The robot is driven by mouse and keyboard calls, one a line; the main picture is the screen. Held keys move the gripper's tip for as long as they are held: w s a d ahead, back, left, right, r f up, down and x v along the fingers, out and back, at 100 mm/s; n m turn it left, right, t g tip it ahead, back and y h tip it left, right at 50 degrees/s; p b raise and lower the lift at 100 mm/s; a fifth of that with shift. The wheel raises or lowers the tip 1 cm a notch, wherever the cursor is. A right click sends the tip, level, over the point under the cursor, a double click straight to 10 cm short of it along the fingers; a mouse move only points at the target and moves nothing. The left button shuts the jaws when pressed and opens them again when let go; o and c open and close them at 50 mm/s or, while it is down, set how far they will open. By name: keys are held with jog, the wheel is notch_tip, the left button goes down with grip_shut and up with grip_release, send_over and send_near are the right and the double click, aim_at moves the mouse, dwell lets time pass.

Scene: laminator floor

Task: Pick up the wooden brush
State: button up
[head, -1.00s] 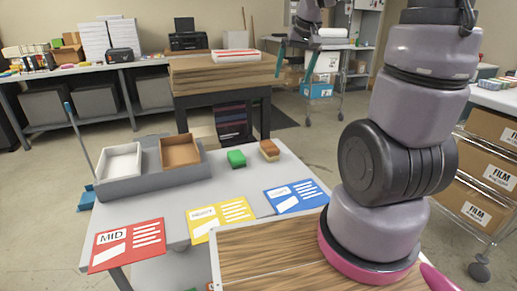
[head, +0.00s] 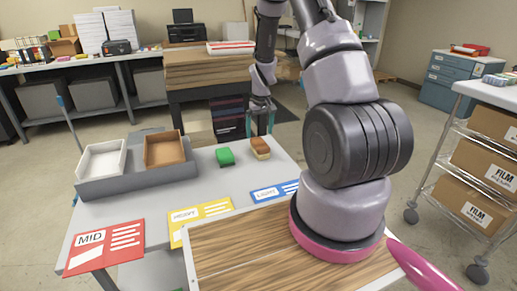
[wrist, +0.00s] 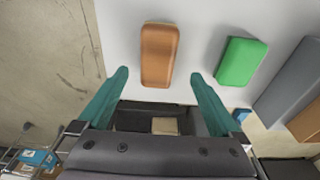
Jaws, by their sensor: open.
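The wooden brush (head: 260,147) is a small block, brown on top with a paler layer below, on the grey table near its far right edge. In the wrist view the brush (wrist: 159,55) shows as an orange-brown rounded block, just beyond the fingertips and roughly centred between them. My gripper (head: 260,124) has teal fingers and hangs above and behind the brush at the table's far edge. In the wrist view my gripper (wrist: 160,76) is open and empty, its fingers spread wider than the brush.
A green block (head: 225,156) lies just left of the brush. A grey tray (head: 100,189) with a white bin (head: 102,159) and a brown bin (head: 164,149) stands further left. Red (head: 104,247), yellow (head: 200,217) and blue (head: 274,192) cards lie along the front.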

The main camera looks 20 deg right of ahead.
aim_at(260, 142)
jog(key=f, duration=0.6)
jog(key=shift+w+d+f, duration=0.2)
jog(key=shift+w+f, duration=0.15)
jog(key=shift+w, duration=0.05)
grip_shut()
